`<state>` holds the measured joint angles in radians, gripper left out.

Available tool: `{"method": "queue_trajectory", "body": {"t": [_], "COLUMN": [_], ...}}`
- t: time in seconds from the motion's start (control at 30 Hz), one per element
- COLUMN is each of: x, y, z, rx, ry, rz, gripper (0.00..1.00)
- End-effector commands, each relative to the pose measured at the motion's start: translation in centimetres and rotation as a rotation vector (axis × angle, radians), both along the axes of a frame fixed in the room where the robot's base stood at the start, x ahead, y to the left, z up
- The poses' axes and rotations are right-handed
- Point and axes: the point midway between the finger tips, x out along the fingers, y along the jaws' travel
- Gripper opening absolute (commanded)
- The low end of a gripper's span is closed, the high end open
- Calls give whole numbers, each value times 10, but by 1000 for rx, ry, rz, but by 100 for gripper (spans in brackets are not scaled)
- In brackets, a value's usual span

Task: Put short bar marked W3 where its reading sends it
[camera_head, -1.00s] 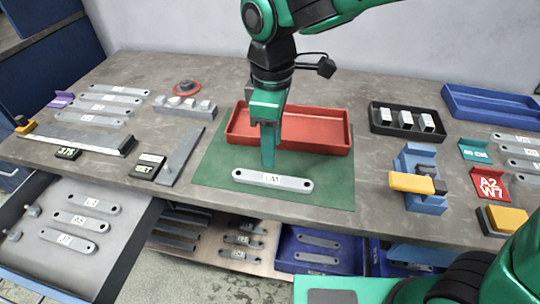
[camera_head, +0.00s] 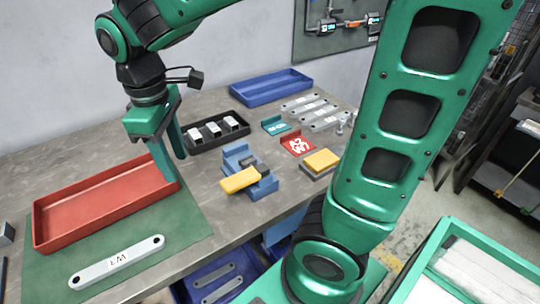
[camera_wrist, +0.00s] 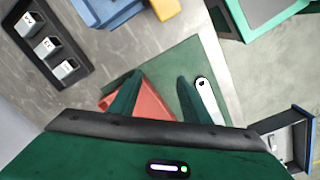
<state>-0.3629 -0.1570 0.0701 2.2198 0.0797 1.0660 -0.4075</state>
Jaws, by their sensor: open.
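The short bar marked W3 (camera_head: 117,260) is a pale grey flat link with rounded ends and a hole at each end. It lies on the green mat (camera_head: 180,222) in front of the red tray (camera_head: 108,216), its label upside down in the head view. My gripper (camera_head: 172,165) is open and empty, pointing down near the right end of the red tray, apart from the bar. In the wrist view my gripper (camera_wrist: 155,92) shows both fingers apart, with the bar (camera_wrist: 208,100) just right of the right finger, partly hidden.
A blue fixture with a yellow part (camera_head: 240,180) stands right of the mat. Behind are a black tray (camera_head: 192,142) with three blocks and an empty-looking blue tray (camera_head: 240,97). A red A2 W7 sign (camera_head: 298,146), a teal sign (camera_head: 275,124) and several bars (camera_head: 325,118) lie further right.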

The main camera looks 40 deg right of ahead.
Motion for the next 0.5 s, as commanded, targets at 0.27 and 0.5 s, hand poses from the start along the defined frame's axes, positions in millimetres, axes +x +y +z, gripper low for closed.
{"method": "queue_trajectory", "body": {"t": [0.27,0.5], "x": [-38,-102], "y": [-135,-213], "z": [-7,-22], "rx": [1,22], "ry": [-11,-9], "rz": [-537,-976], "gripper": [43,43]}}
